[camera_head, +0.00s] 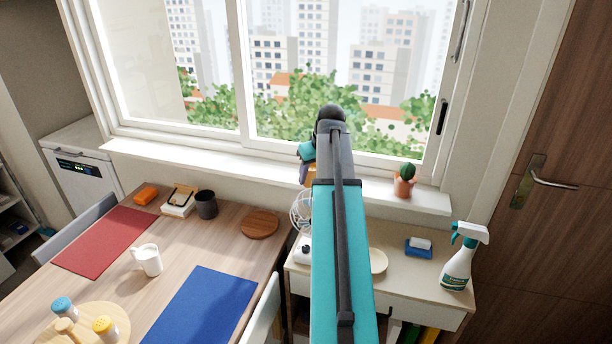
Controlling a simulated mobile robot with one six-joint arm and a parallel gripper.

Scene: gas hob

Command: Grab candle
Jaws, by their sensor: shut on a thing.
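I cannot make out a candle in the head view. My gripper's fingertips are not visible, and my raised teal and black arm covers the middle of the picture. A small teal and dark purple shape with a yellowish part (306,160) shows at the left of the arm, in front of the window sill. I cannot tell whether it is part of my wrist or a separate thing.
The wooden table at left holds a red mat (105,240), white mug (147,260), dark cup (206,204), round board (260,224) and blue mat (205,305). A spray bottle (460,262) and blue sponge dish (418,249) stand on the right cabinet. A potted cactus (404,184) is on the sill.

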